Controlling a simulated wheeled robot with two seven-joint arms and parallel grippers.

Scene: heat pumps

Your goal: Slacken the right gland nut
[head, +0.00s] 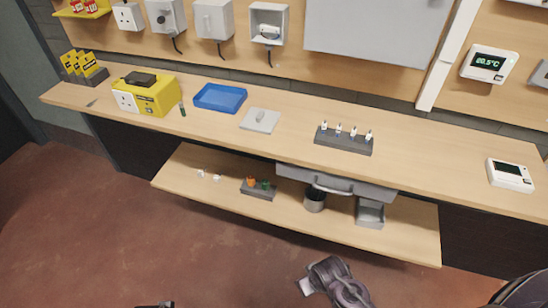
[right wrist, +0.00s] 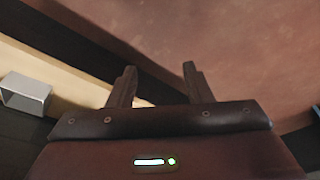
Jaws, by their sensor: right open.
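Grey boxes with short dark cables below them hang on the wooden wall panel: a box with a round dark knob (head: 166,16), a plain closed box (head: 213,19) and an open-fronted box (head: 268,14). Any gland nuts at their undersides are too small to tell apart. My right gripper (right wrist: 160,84) is open and empty in the right wrist view, its two fingers apart over the floor, far from the boxes. A small dark part at the bottom edge of the head view seems to be my left gripper (head: 155,304); its jaws cannot be made out.
The long workbench (head: 290,130) holds a yellow case (head: 155,98), a blue tray (head: 220,97), a dark rack of small bottles (head: 343,140) and a white device (head: 510,174). The lower shelf (head: 225,205) carries a dark cup (head: 314,200) and a grey bin (head: 370,213). The floor in front is clear.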

